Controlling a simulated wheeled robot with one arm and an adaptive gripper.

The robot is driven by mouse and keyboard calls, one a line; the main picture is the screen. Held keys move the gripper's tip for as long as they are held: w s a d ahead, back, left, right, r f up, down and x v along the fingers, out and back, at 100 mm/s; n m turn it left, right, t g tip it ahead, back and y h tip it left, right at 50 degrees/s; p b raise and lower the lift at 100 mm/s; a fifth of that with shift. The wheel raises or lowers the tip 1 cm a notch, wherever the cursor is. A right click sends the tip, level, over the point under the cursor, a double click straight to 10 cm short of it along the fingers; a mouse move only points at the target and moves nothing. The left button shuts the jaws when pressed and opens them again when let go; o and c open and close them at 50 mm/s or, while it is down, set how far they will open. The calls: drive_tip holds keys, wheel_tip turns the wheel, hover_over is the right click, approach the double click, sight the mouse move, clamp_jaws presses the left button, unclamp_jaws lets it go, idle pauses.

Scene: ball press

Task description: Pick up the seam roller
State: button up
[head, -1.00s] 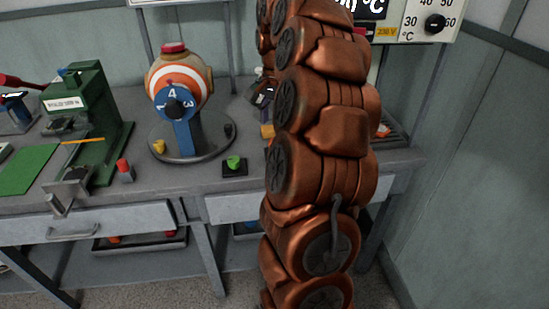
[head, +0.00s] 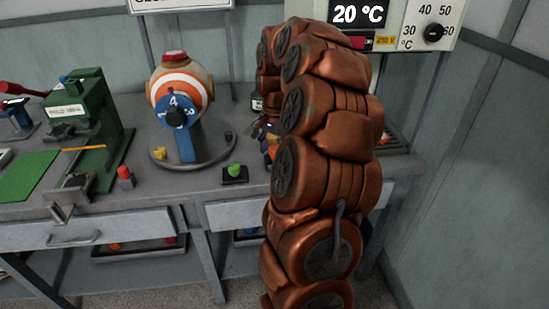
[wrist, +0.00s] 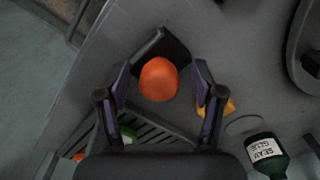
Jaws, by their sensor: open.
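In the wrist view a rounded orange thing (wrist: 158,80) with a dark angular piece (wrist: 163,45) beyond it appears to be the seam roller, seen nearly end-on above the grey bench. My gripper (wrist: 161,73) is open, with one finger on each side of the orange part. A gap shows on both sides, so it is not held. In the head view my arm hides most of this spot. Only part of my gripper (head: 266,132) shows at the arm's left edge.
A dark green seam glue bottle (wrist: 266,152) and a yellow piece (wrist: 229,107) are close on the right in the wrist view. A slatted tray (wrist: 150,133) lies below. In the head view, a green button box (head: 235,174) and the striped ball press (head: 180,95) stand to the left.

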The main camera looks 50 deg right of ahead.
sight(275, 147)
drive_tip(key=shift+c, duration=0.3)
clamp_jaws()
drive_tip(key=shift+r, duration=0.15)
idle(0.3)
drive_tip(key=shift+r, duration=1.6)
drive_tip(key=s+a+r+b, duration=0.1)
drive_tip(key=s+a, duration=0.9)
drive_tip(key=s, duration=0.1)
drive_tip(key=shift+s+a+r+b, duration=0.25)
drive_tip(key=shift+s+a+b, duration=0.1)
drive_tip(key=shift+s+a, duration=0.05)
